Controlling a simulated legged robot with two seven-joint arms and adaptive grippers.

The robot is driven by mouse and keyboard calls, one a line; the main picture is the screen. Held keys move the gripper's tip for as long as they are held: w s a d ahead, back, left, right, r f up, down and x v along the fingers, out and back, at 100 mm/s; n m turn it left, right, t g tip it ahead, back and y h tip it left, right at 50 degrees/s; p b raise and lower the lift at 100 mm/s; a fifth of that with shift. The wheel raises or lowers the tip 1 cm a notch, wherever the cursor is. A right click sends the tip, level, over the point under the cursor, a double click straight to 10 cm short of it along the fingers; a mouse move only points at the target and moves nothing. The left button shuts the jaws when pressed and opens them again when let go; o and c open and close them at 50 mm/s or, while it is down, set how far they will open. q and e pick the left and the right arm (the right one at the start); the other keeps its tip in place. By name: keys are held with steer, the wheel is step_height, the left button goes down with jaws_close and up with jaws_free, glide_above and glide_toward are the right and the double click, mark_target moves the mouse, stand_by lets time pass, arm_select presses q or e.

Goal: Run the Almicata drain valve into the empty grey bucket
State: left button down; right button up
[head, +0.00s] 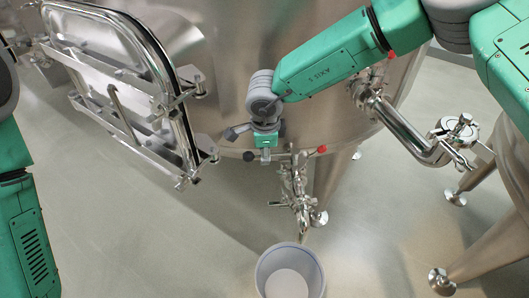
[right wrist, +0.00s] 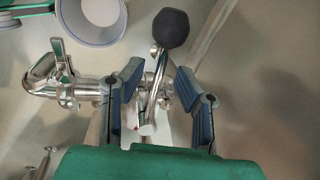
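The drain valve (head: 298,190) is polished steel pipework hanging low at the front of the big steel vat. A lever with a black ball knob (head: 248,156) shows beside my right gripper (head: 263,150). In the right wrist view the black knob (right wrist: 171,28) and its bent steel lever (right wrist: 154,85) lie between the blue finger pads of my right gripper (right wrist: 163,90). The fingers are apart, with no clear grip on the lever. The grey bucket (head: 262,272) stands on the floor just below the valve and looks empty. It also shows in the right wrist view (right wrist: 66,17). My left gripper is out of view.
The steel vat (head: 225,65) fills the back, with an open hatch door (head: 125,80) at left. A red knob (head: 321,149) is right of the valve. A steel pipe (head: 405,130) and vat legs (head: 455,197) stand at right. The floor (head: 130,240) at left is clear.

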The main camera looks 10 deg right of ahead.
steer(key=shift+a, duration=0.3)
steer(key=shift+d, duration=0.15)
jaws_close()
steer(key=shift+d, duration=0.1)
arm_select(q)
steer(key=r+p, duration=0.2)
steer(key=p, duration=0.1)
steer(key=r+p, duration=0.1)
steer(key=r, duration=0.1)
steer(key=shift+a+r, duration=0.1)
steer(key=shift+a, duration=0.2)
arm_select(e)
steer(key=shift+s+d+n, duration=0.1)
steer(key=shift+s+n, duration=0.6)
steer(key=shift+n, duration=0.3)
jaws_free()
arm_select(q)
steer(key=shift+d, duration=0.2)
arm_select(e)
steer(key=shift+d+f, duration=0.1)
